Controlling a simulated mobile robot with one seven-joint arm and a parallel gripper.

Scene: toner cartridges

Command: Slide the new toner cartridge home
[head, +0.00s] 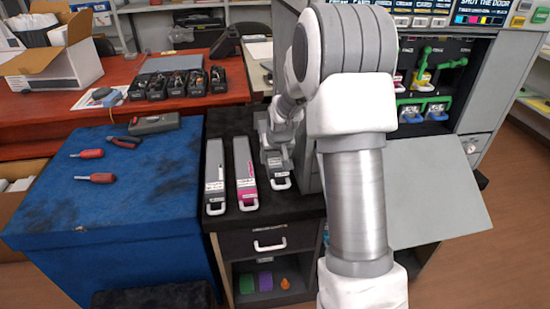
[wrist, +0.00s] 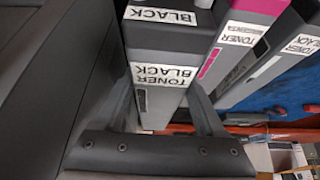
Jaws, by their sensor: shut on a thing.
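My gripper (head: 275,160) is over the black-topped cabinet, shut on a grey toner cartridge (head: 280,183) with a white front handle. In the wrist view, the fingers of my gripper (wrist: 163,108) stand on either side of this cartridge (wrist: 160,47), labelled TONER BLACK. I cannot tell whether it touches the cabinet top. A magenta-marked cartridge (head: 244,165) and another black-labelled cartridge (head: 215,175) lie to its left. The open printer (head: 425,85) is on the right, with green levers (head: 421,75) and yellow and blue-marked cartridge fronts in its bays. My arm hides part of the bays.
The printer's lowered door (head: 435,190) juts out at right. A blue-covered table (head: 110,215) at left holds screwdrivers (head: 97,178), pliers (head: 124,142) and a grey device (head: 154,123). A red desk (head: 225,80) behind carries several black units (head: 178,84) and an open box (head: 60,60).

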